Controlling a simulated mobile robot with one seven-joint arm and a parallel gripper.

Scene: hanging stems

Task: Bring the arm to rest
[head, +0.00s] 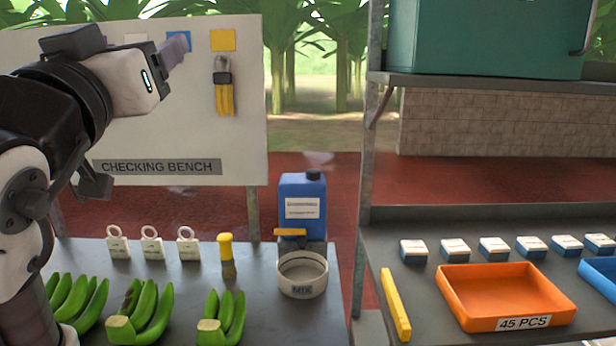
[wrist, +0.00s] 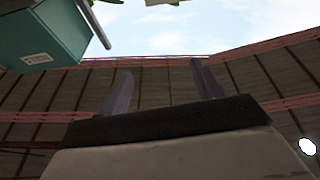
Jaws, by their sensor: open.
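My gripper (head: 176,48) is raised at the upper left in the head view, in front of the white board (head: 150,120) marked "CHECKING BENCH". My arm is bent and comes up from the left edge. In the wrist view my gripper (wrist: 163,84) has its two fingers apart, with nothing between them but sky and roof. The gripper is open, empty and well above the bench (head: 205,285).
An orange tray (head: 505,292) and small boxes (head: 455,250) sit at right.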

